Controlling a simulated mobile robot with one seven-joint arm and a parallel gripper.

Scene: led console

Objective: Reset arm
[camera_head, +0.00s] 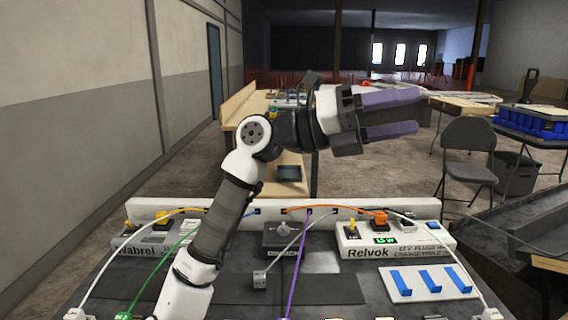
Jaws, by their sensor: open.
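My gripper (418,115) is raised above the far side of the console table (225,296), pointing right. Its two purple fingers are spread apart with nothing between them. My white and grey arm rises from the bottom of the view, left of centre, and bends right at the elbow. It hides part of the console's left side. The gripper is well clear of everything on the table.
The table holds a left box marked "Wabrel" (140,250), a right box marked "Relvok" (364,254), a dark central box (283,240), several coloured cables and a white panel with blue strips (393,291). A folding chair (468,160) and blue bins (530,120) stand behind right.

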